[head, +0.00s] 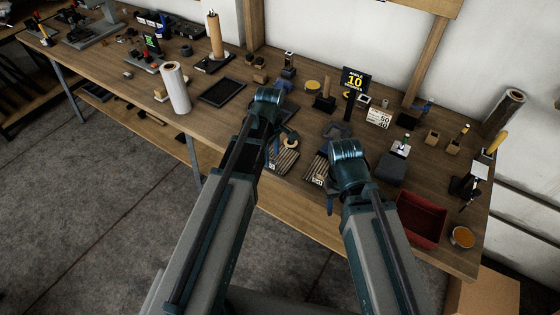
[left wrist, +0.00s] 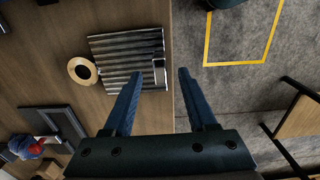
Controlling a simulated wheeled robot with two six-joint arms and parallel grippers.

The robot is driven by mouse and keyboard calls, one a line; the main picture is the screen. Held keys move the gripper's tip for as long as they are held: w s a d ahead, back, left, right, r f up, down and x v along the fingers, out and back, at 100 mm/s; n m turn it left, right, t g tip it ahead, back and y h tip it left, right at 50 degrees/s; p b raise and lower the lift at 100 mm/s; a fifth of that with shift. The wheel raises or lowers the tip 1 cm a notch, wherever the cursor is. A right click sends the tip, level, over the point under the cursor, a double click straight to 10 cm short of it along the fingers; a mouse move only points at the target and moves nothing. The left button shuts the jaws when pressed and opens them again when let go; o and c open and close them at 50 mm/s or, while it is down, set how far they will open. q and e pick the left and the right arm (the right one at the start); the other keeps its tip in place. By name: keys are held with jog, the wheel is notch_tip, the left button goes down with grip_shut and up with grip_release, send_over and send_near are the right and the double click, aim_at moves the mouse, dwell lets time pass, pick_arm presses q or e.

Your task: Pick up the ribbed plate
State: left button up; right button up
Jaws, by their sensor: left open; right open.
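A grey ribbed plate (head: 286,160) lies near the front edge of the workbench in the head view, partly hidden by my left gripper. In the left wrist view this ribbed plate (left wrist: 118,58) lies flat beside a pale ring. A second, similar ribbed piece (head: 314,168) lies to its right in the head view, partly behind my right arm. My left gripper (head: 281,146) is open and empty above the plate's near side; in the left wrist view its fingers (left wrist: 161,72) straddle the table edge, one overlapping the plate. My right gripper (head: 328,184) is open, its fingers partly hidden.
The pale ring (left wrist: 82,71) touches or nearly touches the plate. A dark square frame (left wrist: 55,128) lies nearby. A red bin (head: 422,218) and orange-filled dish (head: 462,237) stand at the right. A black tray (head: 222,92) lies to the left. The bench is crowded behind.

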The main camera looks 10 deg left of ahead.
pick_arm(q)
notch_tip(320, 180, down, 2)
jog(key=shift+f+b, duration=0.15)
jog(key=shift+b, duration=0.5)
grip_shut()
dwell(0.9)
